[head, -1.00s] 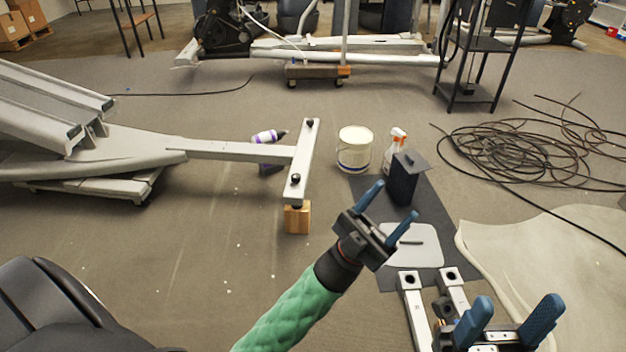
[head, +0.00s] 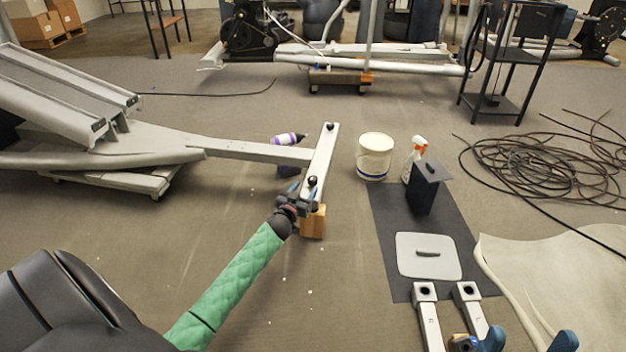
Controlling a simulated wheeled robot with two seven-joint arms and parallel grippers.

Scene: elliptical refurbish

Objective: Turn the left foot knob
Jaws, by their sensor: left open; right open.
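The grey crossbar (head: 322,155) at the end of the machine's long beam carries two dark knobs. The near knob (head: 312,181) is at its front end, above a wooden block (head: 315,222). The far knob (head: 329,127) is at its back end. My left gripper (head: 297,188) is open at the crossbar's front end, just left of the near knob. Its fingers are small and partly dark there, so I cannot tell whether they touch the knob. My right gripper (head: 530,341) is open at the bottom right edge, its blue fingers apart and partly cut off.
A white bucket (head: 375,157), a spray bottle (head: 415,160) and a black box (head: 424,190) stand to the right. A dark mat (head: 383,222) holds a grey plate (head: 411,268). Coiled cable (head: 540,165) lies at right.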

